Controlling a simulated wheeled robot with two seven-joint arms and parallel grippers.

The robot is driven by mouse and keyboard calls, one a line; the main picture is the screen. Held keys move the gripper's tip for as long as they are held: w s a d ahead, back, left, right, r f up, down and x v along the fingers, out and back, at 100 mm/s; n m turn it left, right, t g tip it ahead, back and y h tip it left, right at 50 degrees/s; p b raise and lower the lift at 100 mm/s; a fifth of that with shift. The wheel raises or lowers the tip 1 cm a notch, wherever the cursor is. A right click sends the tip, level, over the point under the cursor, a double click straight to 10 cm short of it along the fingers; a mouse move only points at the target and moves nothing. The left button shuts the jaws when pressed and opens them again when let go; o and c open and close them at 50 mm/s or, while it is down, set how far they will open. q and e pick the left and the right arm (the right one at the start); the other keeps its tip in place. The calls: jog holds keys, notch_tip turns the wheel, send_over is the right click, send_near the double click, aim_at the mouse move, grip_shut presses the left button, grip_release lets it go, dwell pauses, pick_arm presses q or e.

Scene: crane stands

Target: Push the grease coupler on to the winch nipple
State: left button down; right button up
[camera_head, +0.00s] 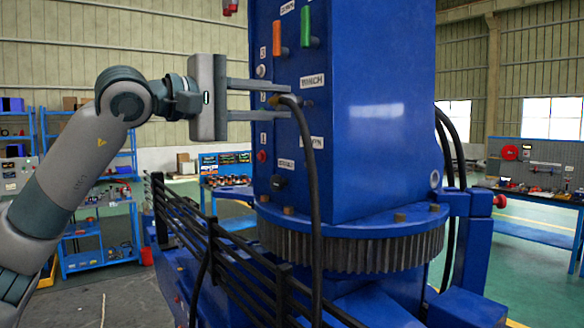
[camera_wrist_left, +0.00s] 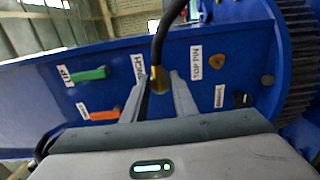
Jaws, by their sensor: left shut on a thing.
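My left gripper (camera_head: 288,100) reaches in from the left with its two fingers against the blue crane column (camera_head: 370,160). It is shut on the grease coupler (camera_wrist_left: 160,80), which sits between the fingertips at the end of a black hose (camera_head: 315,200). The coupler is beside the WINCH label (camera_head: 312,80) on the panel. In the left wrist view the fingers (camera_wrist_left: 163,95) close around the coupler and the hose bends upward out of view. The winch nipple is hidden behind coupler and fingers, so I cannot tell whether they touch. My right gripper is out of view.
Green (camera_head: 305,27) and orange (camera_head: 277,33) handles stick out above the gripper. A toothed ring (camera_head: 350,250) lies below the column. Black rails (camera_head: 220,250) run at lower left. Blue shelves and a workbench (camera_head: 540,190) stand farther back.

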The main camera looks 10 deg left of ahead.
pick_arm(q)
jog(key=shift+x, duration=0.9)
jog(key=c, duration=1.3)
grip_release()
jog(key=shift+c, duration=0.2)
jog(key=shift+s+a+b, duration=0.35)
jog(key=shift+s+a, duration=0.1)
jog(key=shift+s, duration=0.05)
jog(key=shift+b+v, duration=0.6)
jog(key=shift+v, duration=1.2)
